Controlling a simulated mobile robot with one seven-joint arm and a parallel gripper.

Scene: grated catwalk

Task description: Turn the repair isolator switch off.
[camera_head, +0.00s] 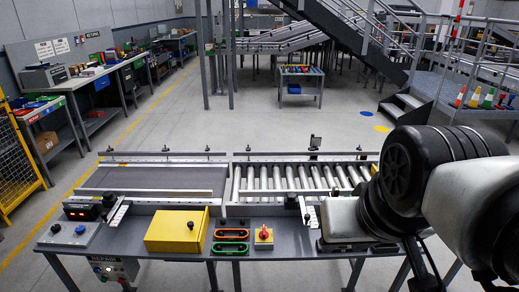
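A grey control box (113,268) marked REPAIR hangs under the bench's front left edge, with small buttons and a red part. I cannot tell from the lettering which switch the label covers. My arm (455,185) comes in from the right, over the bench's right end, apart from the red knob. I cannot make out my gripper's fingers.
Farther back are a yellow cage (18,165), side benches, stairs and open floor.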

